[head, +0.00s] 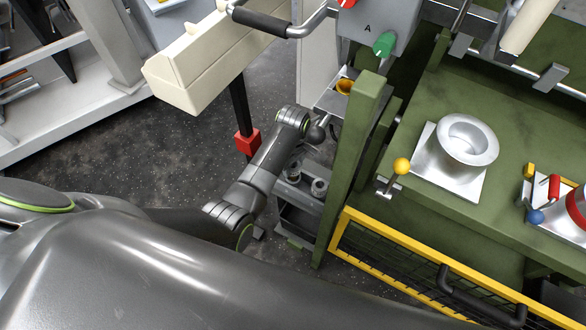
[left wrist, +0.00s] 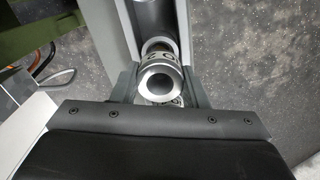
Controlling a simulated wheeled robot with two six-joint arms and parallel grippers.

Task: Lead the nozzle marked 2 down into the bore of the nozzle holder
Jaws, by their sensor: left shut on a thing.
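My left gripper (head: 316,134) is beside the green machine post in the head view, small and partly hidden by its own wrist. In the left wrist view my left gripper (left wrist: 160,88) is shut on a metal nozzle (left wrist: 156,83), a silver tube with an open round end facing the camera. My right gripper is not in view.
A grey rack (head: 291,201) with metal cylinders stands low beside the green post (head: 350,150). A green table (head: 420,115) carries a silver flanged ring (head: 466,140). A yellow-framed guard (head: 390,236) is below it. A cream box (head: 205,62) is at upper left.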

